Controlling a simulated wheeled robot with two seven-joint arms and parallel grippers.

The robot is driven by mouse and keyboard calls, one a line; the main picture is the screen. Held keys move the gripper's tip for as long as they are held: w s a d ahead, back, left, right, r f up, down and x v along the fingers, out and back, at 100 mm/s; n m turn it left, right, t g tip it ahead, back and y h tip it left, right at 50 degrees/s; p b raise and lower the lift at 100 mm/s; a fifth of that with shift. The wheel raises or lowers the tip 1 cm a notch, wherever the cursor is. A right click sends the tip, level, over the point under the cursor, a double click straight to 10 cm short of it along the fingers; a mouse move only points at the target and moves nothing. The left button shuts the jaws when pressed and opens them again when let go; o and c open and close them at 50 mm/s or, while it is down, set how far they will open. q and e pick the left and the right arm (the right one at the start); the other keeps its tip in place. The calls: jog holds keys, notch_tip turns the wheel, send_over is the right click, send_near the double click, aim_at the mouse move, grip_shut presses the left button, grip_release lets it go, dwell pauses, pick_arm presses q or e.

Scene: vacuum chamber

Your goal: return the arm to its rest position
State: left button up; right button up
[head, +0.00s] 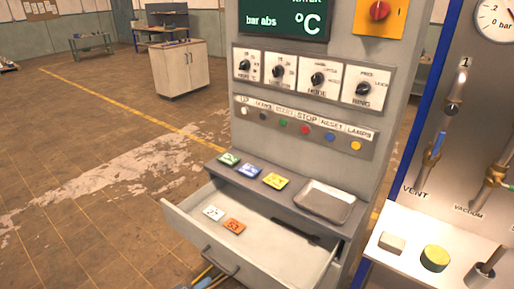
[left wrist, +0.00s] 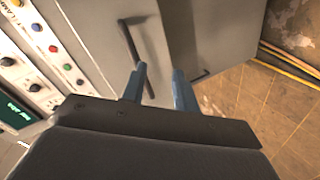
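My left gripper (head: 207,281) shows only as blue fingertips at the bottom edge of the head view, just below and left of the drawer handle (head: 220,262). In the left wrist view its two blue fingers (left wrist: 159,88) stand apart with nothing held between them. The dark handle (left wrist: 132,45) shows beyond them, partly behind one finger; I cannot tell whether they touch. The drawer (head: 195,235) of the grey console is pulled open. The rest of my left arm is out of the head view. My right gripper is not in view.
The drawer holds a white tag (head: 213,213), an orange tag (head: 233,226) and a dark tool (head: 295,231). Green, blue and yellow tags and a metal tray (head: 325,202) are on the ledge above. A white shelf (head: 408,226) stands right.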

pick_arm(q)
jog(key=s+a+f+m+g+y, duration=0.25)
jog(key=a+f, duration=0.25)
jog(key=f, duration=0.4)
jog(key=s+a+f+m+g+y, duration=0.1)
jog(key=a+f+m+y, duration=0.25)
jog(key=f, duration=0.55)
jog(key=s+a+f+m+g+y, duration=0.2)
jog(key=a+f+m, duration=0.3)
jog(key=f, duration=0.5)
jog(key=s+d+f+n+g+y, duration=0.1)
jog(key=s+f+n+g, duration=0.1)
jog(key=s+f, duration=0.8)
jog(key=s+d+f+g, duration=0.1)
jog(key=s+d+f, duration=0.2)
jog(key=s+d, duration=0.3)
jog(key=s+d+f+n+g+h, duration=0.1)
jog(key=s+d+f, duration=0.2)
jog(key=s+d, duration=0.2)
jog(key=shift+s+d+n, duration=0.3)
jog(key=shift+s+d, duration=0.1)
jog(key=shift+s, duration=0.75)
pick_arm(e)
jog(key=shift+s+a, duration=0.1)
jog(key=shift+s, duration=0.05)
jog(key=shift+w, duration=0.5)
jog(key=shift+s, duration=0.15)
